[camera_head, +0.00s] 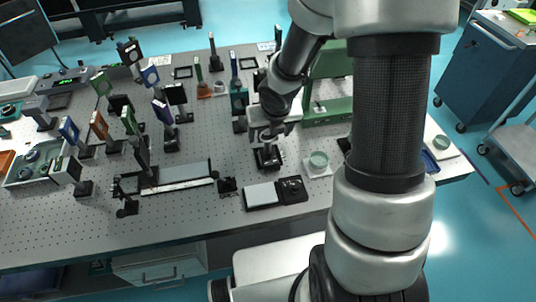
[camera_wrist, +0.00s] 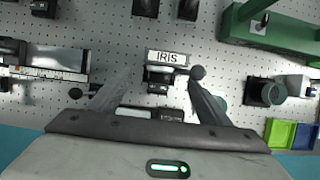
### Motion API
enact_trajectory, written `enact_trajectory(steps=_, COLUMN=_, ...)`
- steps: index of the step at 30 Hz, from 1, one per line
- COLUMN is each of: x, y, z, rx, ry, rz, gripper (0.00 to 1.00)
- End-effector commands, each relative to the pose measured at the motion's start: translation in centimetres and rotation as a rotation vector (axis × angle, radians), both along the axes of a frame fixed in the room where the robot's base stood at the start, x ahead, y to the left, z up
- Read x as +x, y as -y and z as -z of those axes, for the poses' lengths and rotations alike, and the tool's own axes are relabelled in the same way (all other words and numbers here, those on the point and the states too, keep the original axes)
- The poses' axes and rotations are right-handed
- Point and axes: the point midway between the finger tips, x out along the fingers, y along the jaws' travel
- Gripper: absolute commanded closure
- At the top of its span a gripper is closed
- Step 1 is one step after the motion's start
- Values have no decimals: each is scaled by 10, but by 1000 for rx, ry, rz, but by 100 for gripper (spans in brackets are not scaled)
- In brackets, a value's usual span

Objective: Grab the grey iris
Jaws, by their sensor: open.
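The iris (camera_wrist: 167,58) shows in the wrist view as a grey plate marked IRIS on a dark mount, standing on the perforated table. My gripper (camera_wrist: 160,76) is open above it. The two fingers reach down on either side of the mount, and no contact is visible. A round dark knob sits beside the right fingertip. In the head view my gripper (camera_head: 270,132) is over a small dark mount (camera_head: 267,158) near the middle of the table. My arm and gripper hide much of the iris there.
The perforated optical table (camera_head: 190,228) holds several upright mounts at left. A green frame (camera_wrist: 275,32) stands to the right of the iris. A round greenish cup (camera_head: 319,160) and a flat black-and-white device (camera_head: 262,195) are close by. Green and blue trays (camera_wrist: 280,133) lie at lower right.

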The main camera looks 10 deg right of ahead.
Motion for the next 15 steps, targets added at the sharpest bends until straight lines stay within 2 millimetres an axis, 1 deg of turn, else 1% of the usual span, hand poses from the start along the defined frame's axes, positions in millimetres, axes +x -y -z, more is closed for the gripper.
enact_trajectory(steps=3, x=4, y=0, z=8, rx=1, ry=0, rz=-1, gripper=28)
enact_trajectory(steps=10, x=21, y=4, z=38, rx=0, ry=-2, rz=0, gripper=28)
enact_trajectory(steps=12, x=23, y=3, z=44, rx=-1, ry=-2, rz=-2, gripper=28)
enact_trajectory(steps=15, x=26, y=4, z=47, rx=0, ry=0, rz=-1, gripper=28)
